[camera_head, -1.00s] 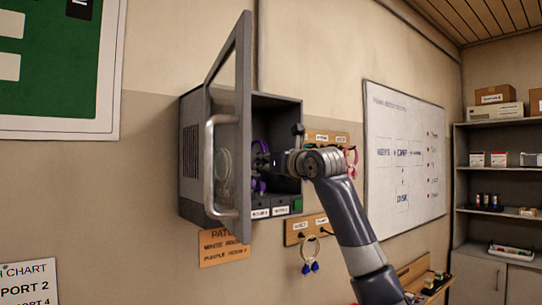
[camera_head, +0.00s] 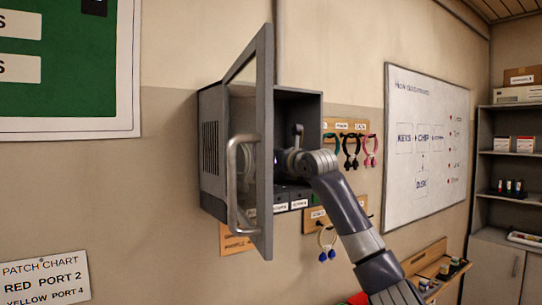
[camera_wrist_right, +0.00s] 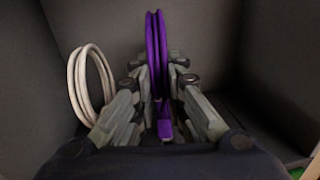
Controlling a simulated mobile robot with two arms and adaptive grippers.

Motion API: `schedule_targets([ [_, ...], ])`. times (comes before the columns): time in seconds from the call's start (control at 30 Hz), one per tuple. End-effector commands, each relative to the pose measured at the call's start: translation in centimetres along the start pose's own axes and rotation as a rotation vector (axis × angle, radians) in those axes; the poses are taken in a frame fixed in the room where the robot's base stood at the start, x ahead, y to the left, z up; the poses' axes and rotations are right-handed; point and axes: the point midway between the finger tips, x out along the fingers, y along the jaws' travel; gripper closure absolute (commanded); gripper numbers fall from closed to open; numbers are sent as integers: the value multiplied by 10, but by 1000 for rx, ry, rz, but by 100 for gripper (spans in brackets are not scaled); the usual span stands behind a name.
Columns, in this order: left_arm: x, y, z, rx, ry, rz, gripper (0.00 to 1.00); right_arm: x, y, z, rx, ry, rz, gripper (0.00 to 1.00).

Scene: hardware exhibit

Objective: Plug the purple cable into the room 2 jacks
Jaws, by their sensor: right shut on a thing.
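My right gripper (camera_wrist_right: 160,88) is shut on the purple cable (camera_wrist_right: 158,45), a coiled loop standing upright between its fingers, with a purple plug end low between them. A white coiled cable (camera_wrist_right: 88,85) stands to the left, apart from the gripper. In the head view my right arm reaches into the open grey wall cabinet (camera_head: 212,150). The fingers and purple cable are hidden there behind the door's edge. Small white labels (camera_head: 299,204) sit on the cabinet's lower front edge, too small to read; I cannot tell which jacks are room 2. My left gripper is not in view.
The glass door (camera_head: 264,120) with its curved handle (camera_head: 235,185) stands open, close left of my right arm. Hooks with coloured cables (camera_head: 352,145) hang right of the cabinet. A whiteboard (camera_head: 425,140) and shelves (camera_head: 510,160) are farther right. A patch chart (camera_head: 45,281) hangs lower left.

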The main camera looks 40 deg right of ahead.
Motion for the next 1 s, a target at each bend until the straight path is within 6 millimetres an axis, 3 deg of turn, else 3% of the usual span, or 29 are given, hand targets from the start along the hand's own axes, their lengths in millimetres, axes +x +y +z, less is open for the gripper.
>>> schedule_targets([
  [1.0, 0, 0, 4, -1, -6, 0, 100, 0, 0, 1, -38, -4, 74, 100],
])
